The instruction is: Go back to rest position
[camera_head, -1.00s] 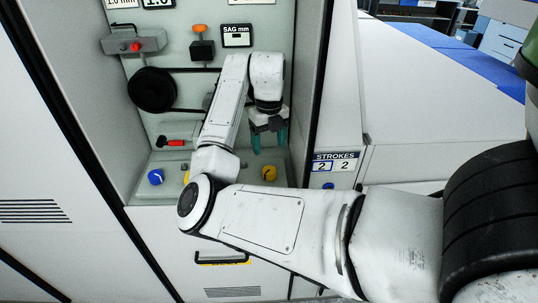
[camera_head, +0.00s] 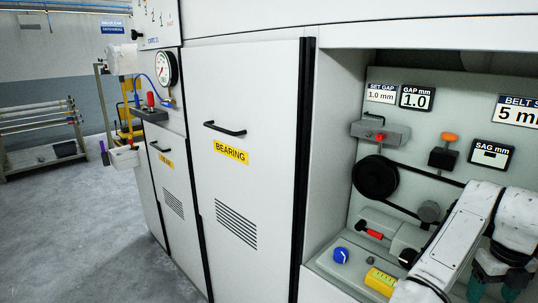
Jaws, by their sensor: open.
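My gripper (camera_head: 498,284) is at the lower right edge of the view, below the white wrist of my arm. Its teal fingers point down and are apart, with nothing seen between them; their tips are cut off by the picture's edge. It hangs in front of the recessed panel (camera_head: 432,118), to the right of the black pulley (camera_head: 376,177) and the red-handled tool (camera_head: 374,234). My arm hides the lower right of the panel.
A blue knob (camera_head: 341,255) and a yellow block (camera_head: 380,281) sit on the recess ledge. The panel shows a gap display (camera_head: 417,97) reading 1.0 and a sag display (camera_head: 491,154). A closed BEARING door (camera_head: 246,180) stands left. Grey floor (camera_head: 90,220) is open at far left.

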